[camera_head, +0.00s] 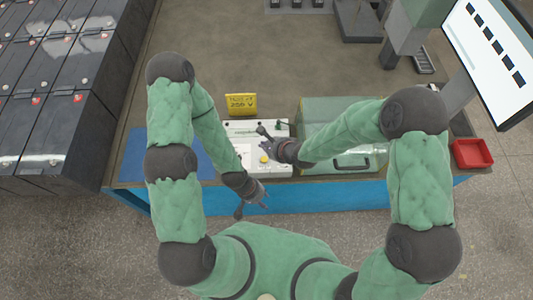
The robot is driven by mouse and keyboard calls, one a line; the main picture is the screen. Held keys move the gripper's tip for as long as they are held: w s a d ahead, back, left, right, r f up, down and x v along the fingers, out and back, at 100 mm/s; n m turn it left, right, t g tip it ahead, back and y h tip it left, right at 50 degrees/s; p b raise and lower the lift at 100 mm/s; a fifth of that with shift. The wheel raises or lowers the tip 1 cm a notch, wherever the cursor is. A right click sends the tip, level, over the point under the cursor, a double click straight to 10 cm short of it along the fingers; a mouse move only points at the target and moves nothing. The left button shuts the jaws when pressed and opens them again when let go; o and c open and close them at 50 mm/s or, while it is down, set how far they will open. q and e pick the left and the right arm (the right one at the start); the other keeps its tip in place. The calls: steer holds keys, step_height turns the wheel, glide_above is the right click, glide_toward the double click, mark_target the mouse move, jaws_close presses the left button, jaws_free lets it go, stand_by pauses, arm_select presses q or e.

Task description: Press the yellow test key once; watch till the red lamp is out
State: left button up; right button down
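The white test panel (243,129) lies on the bench in front of me. The yellow test key (264,159) is a small round knob on its near part. My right gripper (266,146) is over the panel's right side, close to the key, with its fingers spread and nothing seen between them. I cannot tell whether it touches the key. My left gripper (251,206) is lower, at the bench's front edge, open and empty. I cannot make out a lit red lamp; my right gripper and arm hide part of the panel.
A yellow sign (241,104) stands behind the panel. A blue mat (182,153) lies to the left. A clear greenish case (340,108) is under my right forearm. A red tray (472,153) and a screen (488,48) are right. Battery rows (60,120) stand left.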

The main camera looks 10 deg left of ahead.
stand_by(0.4)
steer(key=b, duration=0.7)
glide_above(265, 161)
step_height(265, 161, down, 8)
steer(key=shift+r, duration=0.15)
steer(key=shift+f+b, duration=0.35)
steer(key=shift+f, duration=0.2)
stand_by(0.7)
steer(key=shift+f, duration=0.35)
steer(key=shift+f+b, duration=0.3)
steer(key=shift+f, duration=0.1)
stand_by(0.6)
steer(key=shift+r, duration=0.1)
steer(key=shift+r+p, duration=0.75)
steer(key=shift+p, duration=0.1)
